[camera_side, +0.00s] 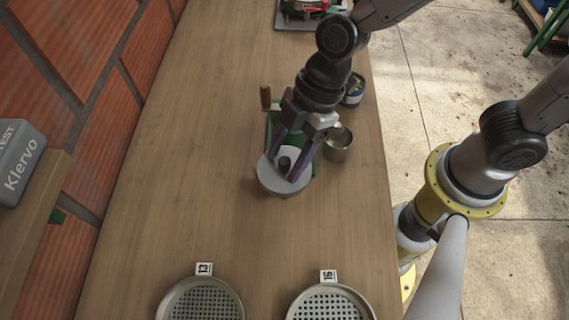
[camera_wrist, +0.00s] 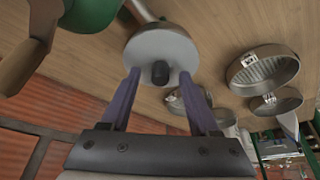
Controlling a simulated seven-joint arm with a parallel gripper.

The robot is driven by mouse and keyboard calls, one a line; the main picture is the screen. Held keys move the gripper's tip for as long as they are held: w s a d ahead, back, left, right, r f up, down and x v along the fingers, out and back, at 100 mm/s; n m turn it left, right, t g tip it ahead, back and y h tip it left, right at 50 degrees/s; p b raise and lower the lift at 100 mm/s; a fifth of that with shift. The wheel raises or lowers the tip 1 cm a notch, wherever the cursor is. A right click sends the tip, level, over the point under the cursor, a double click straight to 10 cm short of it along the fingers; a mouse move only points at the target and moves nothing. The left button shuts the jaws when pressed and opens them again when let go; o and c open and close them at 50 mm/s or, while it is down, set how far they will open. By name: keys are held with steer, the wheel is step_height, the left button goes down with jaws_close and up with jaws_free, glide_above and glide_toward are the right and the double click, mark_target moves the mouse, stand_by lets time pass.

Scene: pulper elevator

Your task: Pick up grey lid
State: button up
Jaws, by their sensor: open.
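The grey lid (camera_side: 272,178) is a round disc with a dark knob (camera_side: 285,163) at its middle. In the side view it sits at the front of a green device on the wooden table. In the wrist view the lid (camera_wrist: 160,48) shows ahead of my jaws, its dark knob (camera_wrist: 160,72) between the two fingertips. My gripper (camera_side: 287,160) is open, with one purple finger on each side of the knob. In the wrist view my gripper (camera_wrist: 160,78) shows a gap between each finger and the knob. Whether the fingertips touch the lid's top I cannot tell.
A green device with a wooden handle (camera_side: 266,97) stands behind the lid. A metal cup (camera_side: 338,144) and a blue tin (camera_side: 353,92) stand to its right. Two perforated pans, left (camera_side: 203,300) and right (camera_side: 330,303), lie at the front. The table's left half (camera_side: 170,150) is clear.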

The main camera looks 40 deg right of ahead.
steer(key=shift+c, duration=0.4)
jaws_close()
